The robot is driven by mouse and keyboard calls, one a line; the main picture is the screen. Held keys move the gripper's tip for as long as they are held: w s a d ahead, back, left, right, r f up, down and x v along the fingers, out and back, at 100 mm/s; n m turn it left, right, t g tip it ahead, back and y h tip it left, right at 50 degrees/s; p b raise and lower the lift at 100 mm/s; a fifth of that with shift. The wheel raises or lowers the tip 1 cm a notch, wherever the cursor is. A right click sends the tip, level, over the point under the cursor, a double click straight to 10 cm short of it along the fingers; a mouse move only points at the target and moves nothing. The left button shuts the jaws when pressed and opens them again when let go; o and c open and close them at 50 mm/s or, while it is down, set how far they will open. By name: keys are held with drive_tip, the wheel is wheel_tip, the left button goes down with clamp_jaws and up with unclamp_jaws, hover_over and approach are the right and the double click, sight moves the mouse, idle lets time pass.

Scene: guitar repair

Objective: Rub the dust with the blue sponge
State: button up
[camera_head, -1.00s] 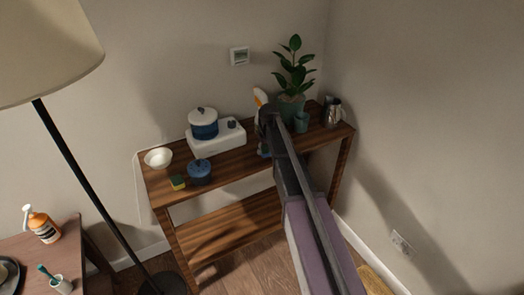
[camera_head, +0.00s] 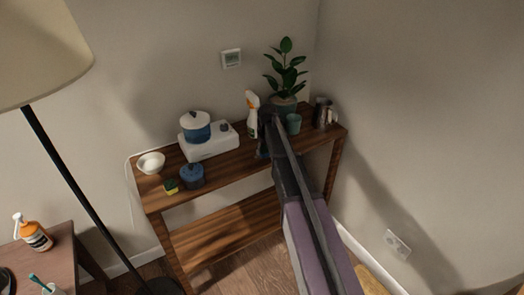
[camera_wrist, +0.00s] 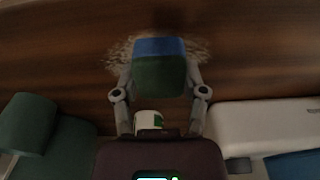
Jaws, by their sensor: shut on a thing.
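The blue sponge (camera_wrist: 160,47), with a blue layer and a dark green layer, is held between the fingers of my gripper (camera_wrist: 160,82) in the wrist view. A pale, speckled dust patch (camera_wrist: 119,54) lies on the brown wooden top (camera_wrist: 60,50) and shows on both sides of the sponge. The sponge overlaps the dust in this view; I cannot tell whether it is pressed down. In the head view my arm reaches over the wooden shelf table (camera_head: 228,172) and hides most of the gripper and the dust.
A spray bottle (camera_head: 252,118), a white hot plate (camera_head: 214,146) with a blue pot (camera_head: 196,130), and a potted plant (camera_head: 284,98) with a small green cup (camera_head: 293,124) stand close to the arm. A bowl (camera_head: 151,163), yellow-green sponge (camera_head: 171,187) and blue jar (camera_head: 192,176) are further left.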

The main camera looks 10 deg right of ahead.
drive_tip(key=shift+w+d, duration=0.2)
drive_tip(key=shift+d, duration=0.45)
drive_tip(key=shift+w+d, duration=0.15)
drive_tip(key=shift+d, duration=0.45)
drive_tip(key=shift+d, duration=0.15)
drive_tip(key=shift+w+d, duration=0.3)
drive_tip(key=shift+d, duration=0.45)
drive_tip(key=shift+w+d, duration=0.3)
drive_tip(key=shift+d, duration=0.45)
drive_tip(key=shift+f, duration=0.15)
drive_tip(key=shift+s+a, duration=0.15)
drive_tip(key=shift+s+a, duration=0.15)
drive_tip(key=shift+a, duration=0.25)
drive_tip(key=shift+s+a, duration=0.15)
drive_tip(key=shift+a, duration=0.5)
drive_tip(key=shift+s+a, duration=0.15)
drive_tip(key=shift+a, duration=0.5)
